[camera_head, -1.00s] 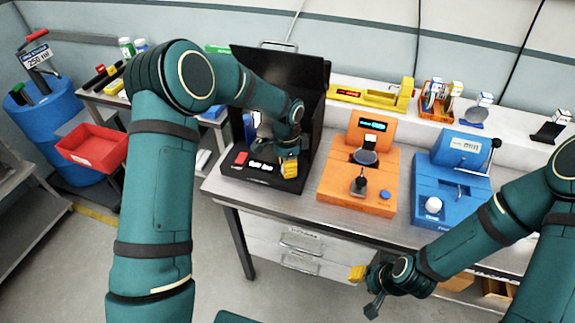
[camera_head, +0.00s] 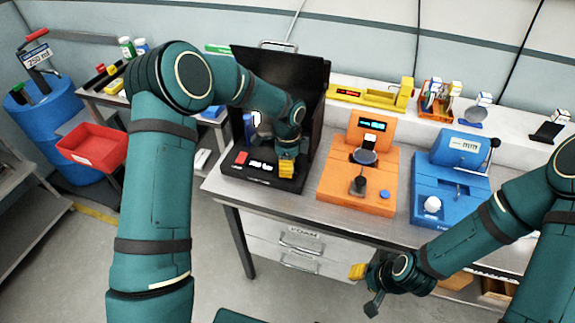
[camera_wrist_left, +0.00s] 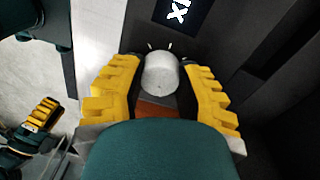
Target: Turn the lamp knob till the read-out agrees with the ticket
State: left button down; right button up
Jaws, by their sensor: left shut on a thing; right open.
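The black lamp box (camera_head: 311,95) stands at the left of the bench with its lid raised. Its small read-out (camera_head: 262,166) shows white characters too small to read in the head view. In the left wrist view only the end of the read-out (camera_wrist_left: 181,12), about "lx", shows. The pale round lamp knob (camera_wrist_left: 160,74) sits between my left fingers. My left gripper (camera_head: 286,169) is shut on it. A card (camera_head: 36,57) at far left seems to read "250", its unit unclear; I cannot tell if it is the ticket. My right gripper (camera_head: 364,286) is open before the bench.
An orange device (camera_head: 335,185) and a blue device (camera_head: 425,185) stand to the right of the lamp box. A yellow instrument (camera_head: 365,98) lies behind them. A red bin (camera_head: 92,150) is at the left. The floor before the bench is clear.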

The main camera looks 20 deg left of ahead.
pick_arm(q)
jog(key=shift+f, duration=0.1)
jog(key=c, duration=0.5)
grip_release()
jog(key=shift+c, duration=0.2)
notch_tip(320, 180, up, 12)
jog(key=shift+w, duration=0.35)
jog(key=shift+a, duration=0.1)
